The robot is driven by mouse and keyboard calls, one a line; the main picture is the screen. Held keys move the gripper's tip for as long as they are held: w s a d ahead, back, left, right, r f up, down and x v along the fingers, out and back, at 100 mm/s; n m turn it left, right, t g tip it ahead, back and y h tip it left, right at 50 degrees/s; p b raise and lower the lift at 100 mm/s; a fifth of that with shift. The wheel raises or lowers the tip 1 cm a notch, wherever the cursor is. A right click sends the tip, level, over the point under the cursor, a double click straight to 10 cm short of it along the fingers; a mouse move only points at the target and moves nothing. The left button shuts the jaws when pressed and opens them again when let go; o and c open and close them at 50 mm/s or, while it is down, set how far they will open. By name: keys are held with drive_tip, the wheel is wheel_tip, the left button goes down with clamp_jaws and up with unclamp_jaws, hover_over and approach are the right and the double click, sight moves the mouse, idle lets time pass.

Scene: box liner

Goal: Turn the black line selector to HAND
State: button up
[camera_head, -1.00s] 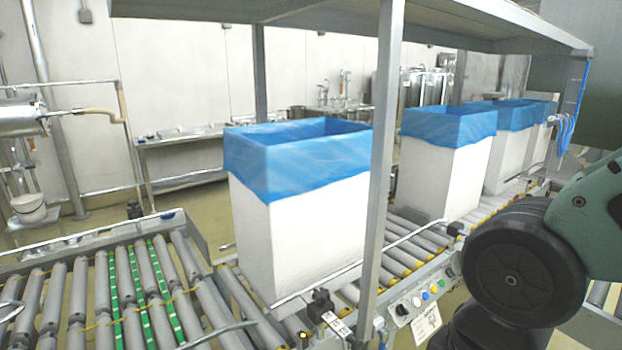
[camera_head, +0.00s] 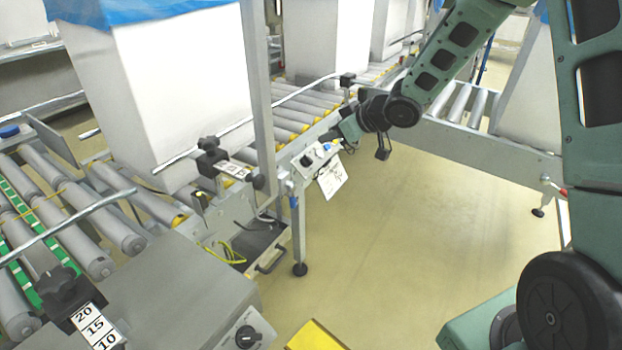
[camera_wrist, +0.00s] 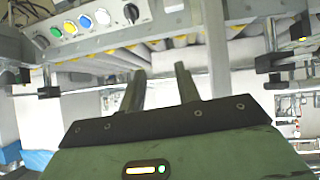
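A black selector knob (camera_head: 306,160) sits at the left end of a small grey control panel (camera_head: 295,173) on the conveyor's side. In the wrist view the black selector (camera_wrist: 131,13) shows at the top, beside a row of coloured buttons. Its position marks are too small to read. My gripper (camera_head: 343,134) is by the right end of the panel, apart from the selector. In the wrist view my gripper (camera_wrist: 160,78) has its two fingers apart with nothing between them. Another black rotary knob (camera_head: 247,337) is on a grey box in the near foreground.
A white label sheet (camera_head: 333,177) hangs below the panel. A grey post (camera_head: 258,90) and black clamp knobs (camera_head: 210,150) stand left of it. A white box with blue liner (camera_head: 175,80) is on the rollers. The floor right of the panel is clear.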

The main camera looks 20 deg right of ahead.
sight(308, 156)
drive_tip(key=d+f+t+y+b, duration=0.2)
drive_tip(key=d+f+y+b, duration=0.15)
drive_tip(key=d+f, duration=0.5)
drive_tip(key=shift+g+h, duration=0.3)
drive_tip(key=shift+h, duration=0.15)
drive_tip(key=b+x, duration=0.1)
drive_tip(key=x, duration=0.4)
drive_tip(key=b+x, duration=0.2)
drive_tip(key=x, duration=0.4)
drive_tip(key=b+x, duration=0.2)
drive_tip(key=x, duration=0.4)
drive_tip(key=shift+w+d+r, duration=0.15)
drive_tip(key=shift+w+r, duration=0.05)
drive_tip(key=shift+w, duration=0.4)
drive_tip(key=c, duration=0.6)
